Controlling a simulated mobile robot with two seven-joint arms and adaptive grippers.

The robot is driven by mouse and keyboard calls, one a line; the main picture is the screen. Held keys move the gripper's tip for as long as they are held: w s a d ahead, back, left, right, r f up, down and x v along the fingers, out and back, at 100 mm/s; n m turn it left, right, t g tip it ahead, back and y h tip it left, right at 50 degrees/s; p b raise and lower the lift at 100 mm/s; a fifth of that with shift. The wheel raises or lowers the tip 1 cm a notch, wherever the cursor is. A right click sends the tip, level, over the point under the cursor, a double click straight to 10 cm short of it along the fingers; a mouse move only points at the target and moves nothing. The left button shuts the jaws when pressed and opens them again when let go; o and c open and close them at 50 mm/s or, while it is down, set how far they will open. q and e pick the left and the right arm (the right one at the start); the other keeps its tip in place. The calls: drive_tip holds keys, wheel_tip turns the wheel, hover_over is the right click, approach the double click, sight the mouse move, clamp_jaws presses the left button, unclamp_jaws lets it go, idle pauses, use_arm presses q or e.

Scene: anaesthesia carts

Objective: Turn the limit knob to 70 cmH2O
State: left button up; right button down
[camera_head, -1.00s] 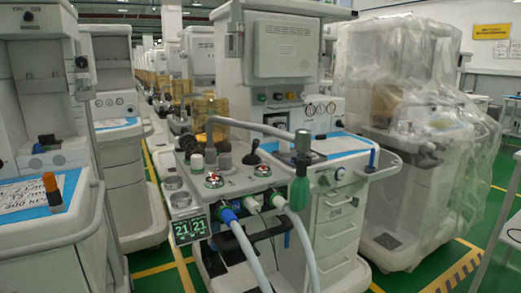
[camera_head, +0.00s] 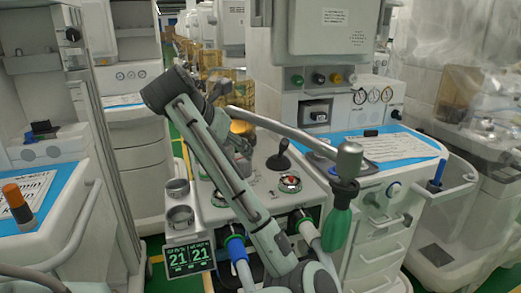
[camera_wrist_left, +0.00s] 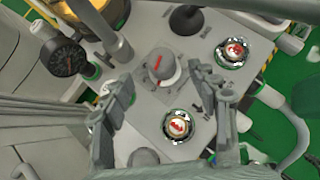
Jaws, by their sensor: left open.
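The limit knob, a round grey knob (camera_wrist_left: 158,66) with a red mark on top, shows in the left wrist view on the light grey panel (camera_wrist_left: 150,102). Its scale is too small to read. My left gripper (camera_wrist_left: 160,80) is open, with one finger on each side of the knob and a visible gap between. I cannot tell how high the fingertips are above the panel. In the head view my left arm covers the knob, and the left gripper (camera_head: 240,150) is partly hidden behind my arm. My right gripper is not in view.
Two chrome valves with red and white tops (camera_wrist_left: 233,52) (camera_wrist_left: 179,126) stand close by the right finger.

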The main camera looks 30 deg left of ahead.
sight(241, 158)
use_arm(q)
drive_tip(key=shift+x, duration=3.7)
drive_tip(key=shift+d, duration=0.1)
drive_tip(key=shift+c, duration=0.4)
drive_tip(key=c, duration=1.1)
